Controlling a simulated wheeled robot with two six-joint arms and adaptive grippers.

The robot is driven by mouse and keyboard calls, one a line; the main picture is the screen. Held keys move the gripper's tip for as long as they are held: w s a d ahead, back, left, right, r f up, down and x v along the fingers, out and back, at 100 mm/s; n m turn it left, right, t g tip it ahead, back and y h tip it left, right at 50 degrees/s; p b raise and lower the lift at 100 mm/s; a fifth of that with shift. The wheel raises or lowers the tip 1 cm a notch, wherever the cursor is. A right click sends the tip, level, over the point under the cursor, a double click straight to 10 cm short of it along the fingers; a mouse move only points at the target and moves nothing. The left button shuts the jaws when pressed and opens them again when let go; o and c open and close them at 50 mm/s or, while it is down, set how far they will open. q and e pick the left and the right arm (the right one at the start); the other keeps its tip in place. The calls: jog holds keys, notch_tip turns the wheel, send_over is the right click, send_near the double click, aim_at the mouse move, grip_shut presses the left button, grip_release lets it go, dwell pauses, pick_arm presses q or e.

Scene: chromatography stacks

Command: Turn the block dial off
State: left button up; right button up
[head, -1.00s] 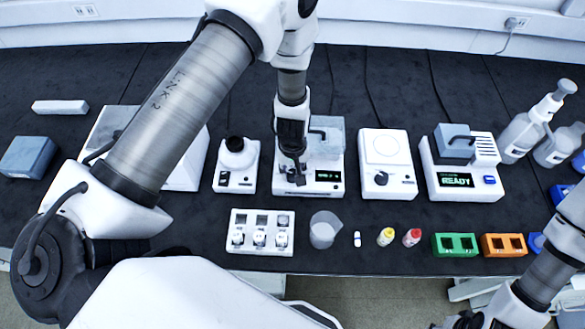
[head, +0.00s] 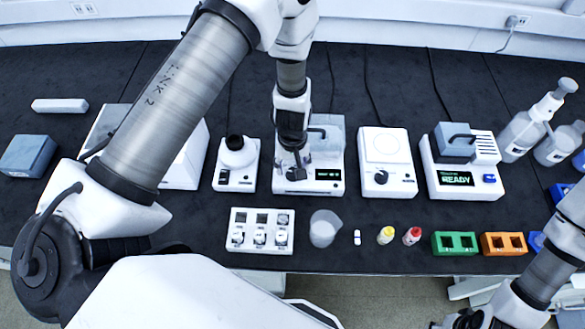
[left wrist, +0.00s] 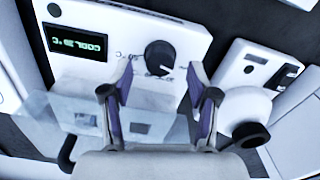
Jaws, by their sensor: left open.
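The block unit (head: 312,187) is a white box with a clear lid, a small lit display (head: 328,175) and a dial. Its black dial (left wrist: 160,57) with a white pointer line shows in the left wrist view, near the display (left wrist: 76,42). In the head view my gripper hides the dial. My left gripper (head: 292,172) is over the unit's front, pointing down. In the left wrist view my left gripper (left wrist: 160,80) is open, its two fingers spread to either side of the dial. I cannot tell whether they touch it.
A white unit with a black top (head: 236,180) stands close on the left, and a round-plate unit (head: 387,180) on the right. In front are a white rack (head: 260,247), a beaker (head: 323,229), small vials and colored racks. Cables run behind.

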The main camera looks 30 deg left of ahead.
aim_at(293, 172)
pick_arm(q)
notch_tip(293, 172, up, 10)
jog(key=shift+f, duration=0.1)
dwell(0.4)
